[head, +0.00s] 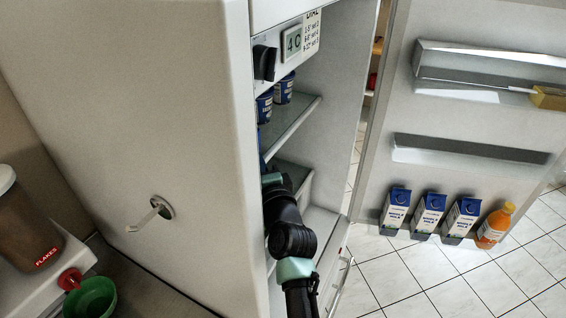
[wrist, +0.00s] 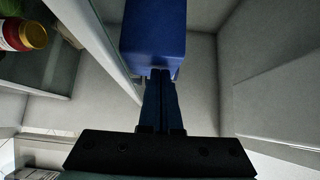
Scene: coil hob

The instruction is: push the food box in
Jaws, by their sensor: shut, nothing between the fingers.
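The food box looks like the plain blue box (wrist: 153,35) at the top middle of the wrist view, inside the open fridge. My gripper (wrist: 161,73) is shut and empty, its two fingers side by side and pointing at the near face of the box. The fingertips overlap the lower edge of the box in the picture; I cannot tell whether they touch it. In the head view my arm reaches into the fridge (head: 150,110), and the fingers and most of the box are hidden there by the arm and fridge side.
A glass shelf (head: 290,122) holds blue tubs (head: 284,88). A jar with a yellow lid (wrist: 33,36) shows at the wrist view's left. The fridge door (head: 480,105) stands open at right with milk cartons (head: 428,215) and an orange bottle (head: 494,225). Fridge walls are close.

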